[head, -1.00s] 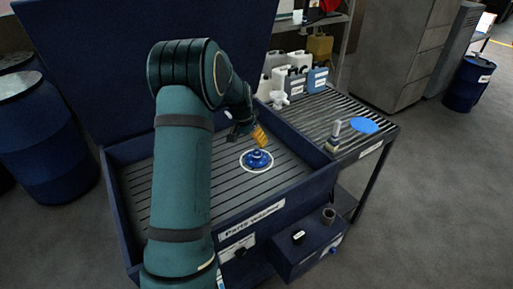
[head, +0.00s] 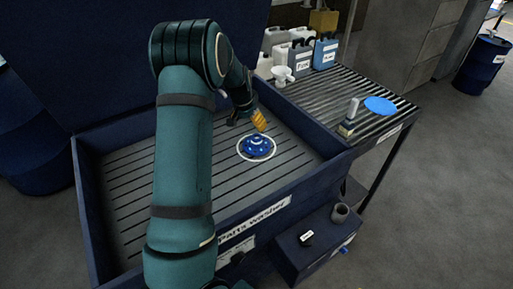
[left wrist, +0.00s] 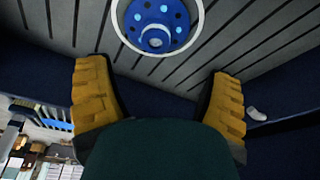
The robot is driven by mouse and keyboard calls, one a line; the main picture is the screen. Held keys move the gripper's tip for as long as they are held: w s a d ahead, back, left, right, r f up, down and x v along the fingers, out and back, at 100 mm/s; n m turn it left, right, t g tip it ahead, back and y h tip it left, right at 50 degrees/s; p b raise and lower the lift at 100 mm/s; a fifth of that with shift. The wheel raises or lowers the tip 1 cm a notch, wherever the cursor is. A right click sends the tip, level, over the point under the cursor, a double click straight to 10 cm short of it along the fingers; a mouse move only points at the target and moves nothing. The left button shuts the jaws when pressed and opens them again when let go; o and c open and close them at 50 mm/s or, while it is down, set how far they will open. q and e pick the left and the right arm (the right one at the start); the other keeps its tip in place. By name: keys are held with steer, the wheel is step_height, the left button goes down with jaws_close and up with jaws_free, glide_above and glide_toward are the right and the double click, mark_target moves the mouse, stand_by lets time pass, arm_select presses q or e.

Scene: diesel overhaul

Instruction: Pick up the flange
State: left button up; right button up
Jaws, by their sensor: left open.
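The blue flange (head: 257,145) lies inside a white ring on the slatted floor of the parts washer (head: 120,195). It shows a round disc with holes and a raised hub. In the left wrist view the flange (left wrist: 156,22) is at the top, beyond my fingertips and between their lines. My left gripper (head: 259,120) has yellow fingers and is just above and behind the flange in the head view. In the left wrist view my left gripper (left wrist: 160,95) is wide open, with nothing between its fingers. My right gripper is not in view.
Raised dark blue walls surround the washer floor. A slatted side table (head: 335,90) at the right carries white and blue jugs (head: 326,54), a brush (head: 349,118) and a blue disc (head: 380,105). A box with a cup (head: 341,212) stands in front.

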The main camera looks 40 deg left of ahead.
mark_target(257, 137)
arm_select(q)
steer(key=b+x, duration=0.1)
steer(key=x, duration=0.6)
steer(key=shift+w, duration=0.1)
steer(key=x, duration=0.3)
steer(key=w+b+x, duration=0.1)
steer(key=x, duration=0.1)
steer(key=shift+d+r, duration=0.1)
steer(key=shift+d, duration=0.15)
jaws_close()
